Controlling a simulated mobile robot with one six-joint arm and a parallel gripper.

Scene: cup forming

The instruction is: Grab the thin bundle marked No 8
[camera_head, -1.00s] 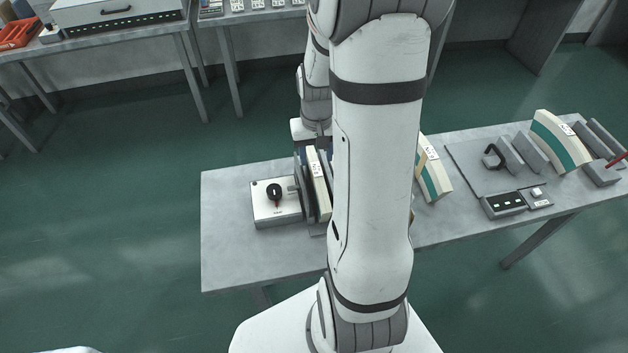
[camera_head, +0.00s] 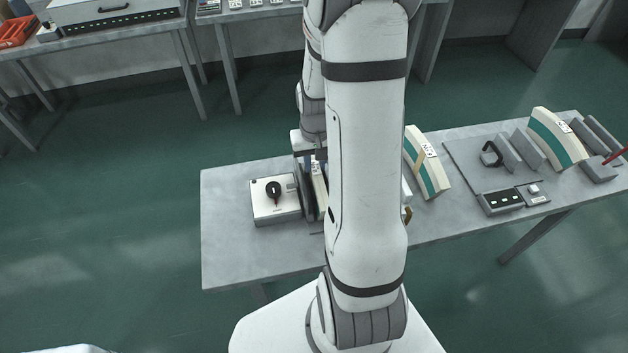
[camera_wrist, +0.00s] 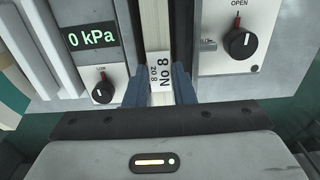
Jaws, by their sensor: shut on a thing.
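The thin bundle marked No 8 (camera_wrist: 160,45) is a pale, narrow stack with a white label, seen from above in the wrist view. My gripper (camera_wrist: 161,86) has one blue finger on each side of the labelled end and is shut on it. In the head view the bundle (camera_head: 319,188) stands upright between dark plates, and my gripper (camera_head: 310,158) is over its far end. My arm hides much of this spot there.
A white box with a black knob (camera_head: 273,189) stands close left of the bundle; the knob also shows in the wrist view (camera_wrist: 242,43). A "0 kPa" display (camera_wrist: 92,35) is across from it. A curved, teal-banded bundle (camera_head: 426,162) stands to the right. The table's left end is clear.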

